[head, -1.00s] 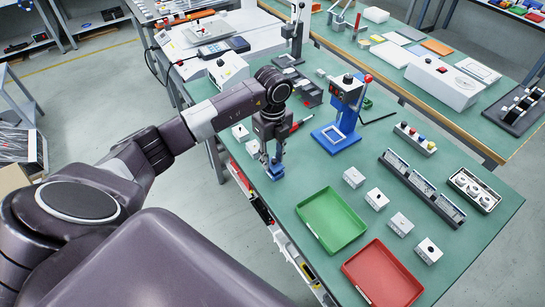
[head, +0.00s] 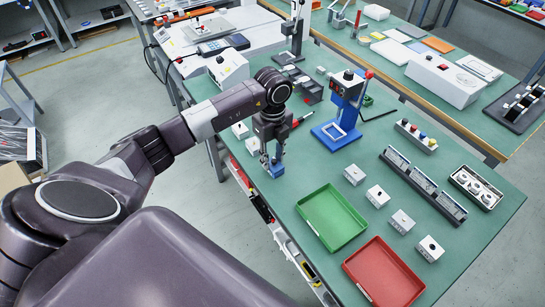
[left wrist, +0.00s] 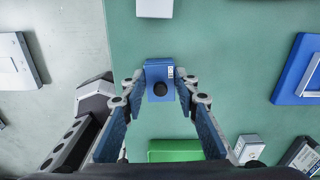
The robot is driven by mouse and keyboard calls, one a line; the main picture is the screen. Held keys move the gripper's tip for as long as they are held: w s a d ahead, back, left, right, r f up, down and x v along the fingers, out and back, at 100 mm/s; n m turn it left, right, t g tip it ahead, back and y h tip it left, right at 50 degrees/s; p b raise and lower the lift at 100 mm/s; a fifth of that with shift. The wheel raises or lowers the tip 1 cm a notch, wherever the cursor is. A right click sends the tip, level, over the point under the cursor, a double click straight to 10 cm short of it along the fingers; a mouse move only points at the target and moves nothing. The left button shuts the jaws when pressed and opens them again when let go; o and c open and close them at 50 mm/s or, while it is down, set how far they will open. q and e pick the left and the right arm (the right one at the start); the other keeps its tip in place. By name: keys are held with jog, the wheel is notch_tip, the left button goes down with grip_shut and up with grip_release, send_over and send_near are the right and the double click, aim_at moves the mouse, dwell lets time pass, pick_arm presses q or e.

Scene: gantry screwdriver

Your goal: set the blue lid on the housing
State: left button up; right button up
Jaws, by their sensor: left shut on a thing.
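The blue lid (left wrist: 159,82) shows in the left wrist view as a small blue block with a black round knob and a white label. My left gripper (left wrist: 160,90) is shut on it, with a fingertip on each side. In the head view my left gripper (head: 273,165) points down at the table's left edge; the lid cannot be told apart there from the blue finger pads. Whitish box housings (head: 355,174) stand in a row right of the gripper. Two more white boxes (head: 240,130) stand just behind it. Which housing is meant cannot be told. My right gripper is not in view.
A green tray (head: 313,203) and a red tray (head: 364,261) lie on the near side of the table. A blue press (head: 337,133) stands right of the gripper. A black rail (head: 406,171) and a button box (head: 415,136) lie farther right.

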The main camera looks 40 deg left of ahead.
aim_at(272, 159)
pick_arm(q)
jog(key=shift+f, duration=0.15)
jog(key=o, duration=0.9)
notch_tip(272, 159, up, 12)
jog(key=shift+r, duration=0.1)
